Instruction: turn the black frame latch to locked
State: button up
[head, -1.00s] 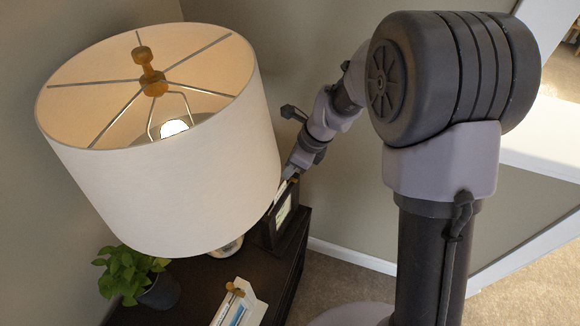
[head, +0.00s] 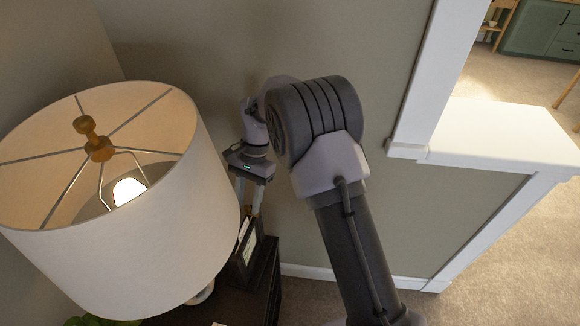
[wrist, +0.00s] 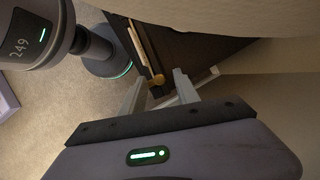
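The black frame (head: 245,264) stands on the dark cabinet beside the lamp, partly hidden by the lampshade. Its thin dark edge (wrist: 147,48) shows in the wrist view, with a pale strip along it. A small brass latch (wrist: 157,80) sits at its near end; which way it is turned I cannot tell. My gripper (head: 248,203) is above the frame, pointing down. In the wrist view, my gripper (wrist: 161,78) has its two fingers apart, with the latch showing between their tips. I cannot tell whether either finger touches it.
A large lit lamp with a white shade (head: 140,225) stands close to the left of my gripper. The dark cabinet top (head: 235,302) is below. A plain wall (head: 200,60) is behind, and a white-trimmed opening (head: 500,130) is at the right. Leaves (head: 90,320) show at the bottom left.

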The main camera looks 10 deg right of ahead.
jog(key=n, duration=0.2)
jog(key=n+h, duration=0.1)
jog(key=shift+w+a+r+g, duration=0.1)
jog(key=shift+a+g, duration=0.15)
jog(key=shift+g, duration=0.05)
jog(key=w+d+r+n+t+p, duration=0.1)
jog(key=d+r+p, duration=0.1)
jog(key=r, duration=0.7)
jog(key=w+d+r+p, duration=0.1)
jog(key=d+r+p, duration=0.1)
jog(key=r, duration=0.6)
jog(key=s+d+r+t+b, duration=0.2)
jog(key=s+r+t, duration=0.1)
jog(key=s, duration=0.6)
jog(key=s+d+r+t+b, duration=0.2)
jog(key=s+r, duration=0.3)
jog(key=s, duration=0.4)
jog(key=shift+s+d+r+t+b, duration=0.15)
jog(key=shift+d+t+b, duration=0.15)
jog(key=shift+d+t, duration=0.25)
